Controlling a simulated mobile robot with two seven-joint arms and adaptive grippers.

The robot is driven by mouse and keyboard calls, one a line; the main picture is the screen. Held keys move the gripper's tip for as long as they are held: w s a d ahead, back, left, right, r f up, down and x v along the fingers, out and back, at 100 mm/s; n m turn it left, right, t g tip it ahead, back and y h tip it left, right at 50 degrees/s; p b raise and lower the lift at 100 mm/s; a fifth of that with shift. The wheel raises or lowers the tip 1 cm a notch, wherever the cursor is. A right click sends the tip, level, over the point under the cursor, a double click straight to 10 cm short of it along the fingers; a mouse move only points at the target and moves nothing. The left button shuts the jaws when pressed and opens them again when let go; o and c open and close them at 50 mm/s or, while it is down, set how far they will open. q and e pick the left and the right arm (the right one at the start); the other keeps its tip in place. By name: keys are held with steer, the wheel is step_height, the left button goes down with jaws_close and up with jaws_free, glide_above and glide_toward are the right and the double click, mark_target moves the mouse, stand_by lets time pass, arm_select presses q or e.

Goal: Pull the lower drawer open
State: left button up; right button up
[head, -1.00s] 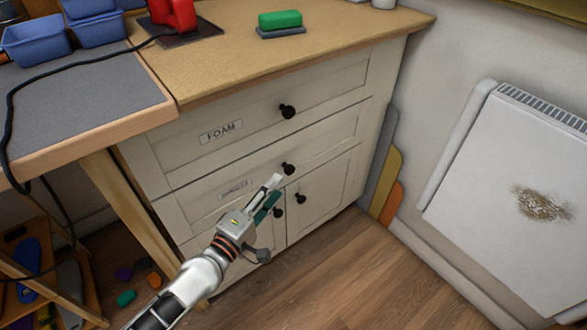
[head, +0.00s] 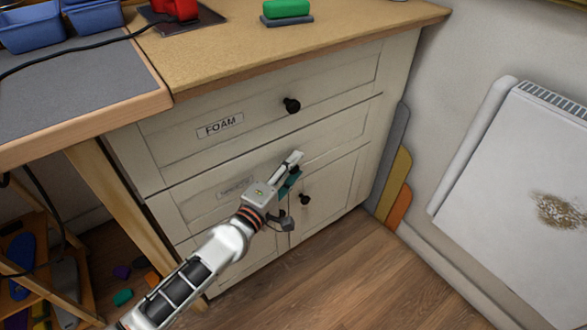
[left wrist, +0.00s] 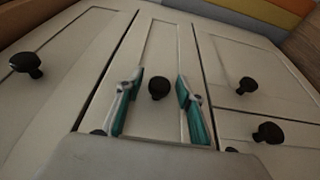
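The lower drawer (head: 340,132) of the cream cabinet is closed, flush with the front around it. It also shows in the left wrist view (left wrist: 166,45). Contact with the knob cannot be made out. My right gripper is not in view.
The upper drawer, labelled FOAM (head: 220,125), is closed above, with its own black knob (head: 291,105). A door knob (head: 304,199) sits just below my left gripper. Coloured sheets (head: 392,182) lean at the cabinet's right side. The wooden floor (head: 330,270) in front is clear.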

arm_select(q)
steer(key=shift+r, duration=0.1)
jaws_close()
steer(key=shift+s+d, duration=0.1)
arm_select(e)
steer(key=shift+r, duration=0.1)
